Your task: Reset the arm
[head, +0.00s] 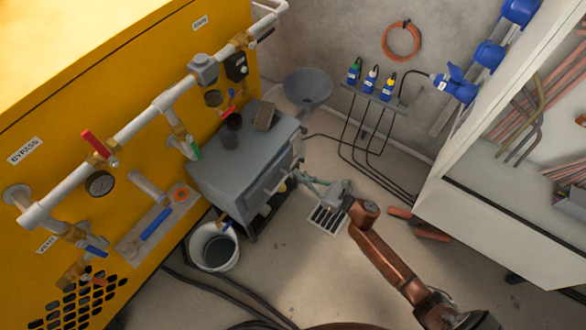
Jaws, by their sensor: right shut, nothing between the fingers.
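My right arm comes in from the bottom right, with copper-brown links bent at an elbow. My right gripper (299,177), grey-green and small in this view, points left toward the front of the grey cabinet (232,165). It is shut and empty. Its tips are close to the cabinet's front side; I cannot tell whether they touch it. My left gripper and left arm are not in view.
A yellow tank housing (60,120) with a white pipe, valves and a gauge (100,183) fills the left. A white bucket (214,247) stands below the cabinet. A floor grate (327,219) lies under my gripper. A white shelf unit (440,205) stands right. Cables cross the floor.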

